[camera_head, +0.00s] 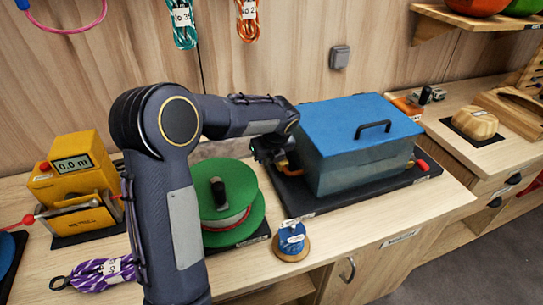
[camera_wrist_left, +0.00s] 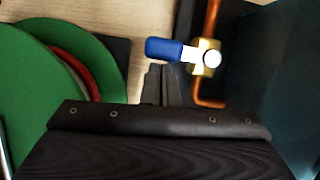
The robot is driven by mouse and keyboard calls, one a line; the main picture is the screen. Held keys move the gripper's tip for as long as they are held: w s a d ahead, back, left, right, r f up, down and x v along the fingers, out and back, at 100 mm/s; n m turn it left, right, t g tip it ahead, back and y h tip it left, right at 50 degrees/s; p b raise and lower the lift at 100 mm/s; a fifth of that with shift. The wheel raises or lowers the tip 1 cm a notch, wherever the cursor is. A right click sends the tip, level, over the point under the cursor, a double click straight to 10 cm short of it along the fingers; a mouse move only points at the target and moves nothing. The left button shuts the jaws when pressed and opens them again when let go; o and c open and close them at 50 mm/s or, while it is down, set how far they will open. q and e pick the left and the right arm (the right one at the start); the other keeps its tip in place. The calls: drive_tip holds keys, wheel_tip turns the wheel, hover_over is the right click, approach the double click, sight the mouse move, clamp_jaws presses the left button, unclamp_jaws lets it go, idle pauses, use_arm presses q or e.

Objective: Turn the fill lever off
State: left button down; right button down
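The wash tank (camera_head: 345,160) is a blue-lidded box on a black tray. The fill lever (camera_wrist_left: 165,49) has a blue handle and a brass valve body (camera_wrist_left: 207,58) on a copper pipe (camera_wrist_left: 211,102); in the left wrist view the handle points left, across the pipe. In the head view my left gripper (camera_head: 268,150) is at the tank's left side and hides the lever; only some pipe (camera_head: 293,171) shows. In the wrist view the left gripper's fingers (camera_wrist_left: 164,74) are together and empty, just below the blue handle. I cannot tell whether they touch it. My right gripper is out of view.
A green rope spool (camera_head: 232,215) stands left of the tank. A small blue spool (camera_head: 292,240) stands in front of it. A yellow meter (camera_head: 78,170) and purple rope (camera_head: 100,275) are further left. A red handle (camera_head: 421,165) is at the tank's right end.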

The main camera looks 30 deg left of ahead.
use_arm(q)
drive_tip(key=shift+w+a+r, duration=0.1)
drive_tip(key=shift+a+r, duration=0.05)
drive_tip(key=shift+a, duration=0.25)
drive_tip(key=shift+d, duration=0.15)
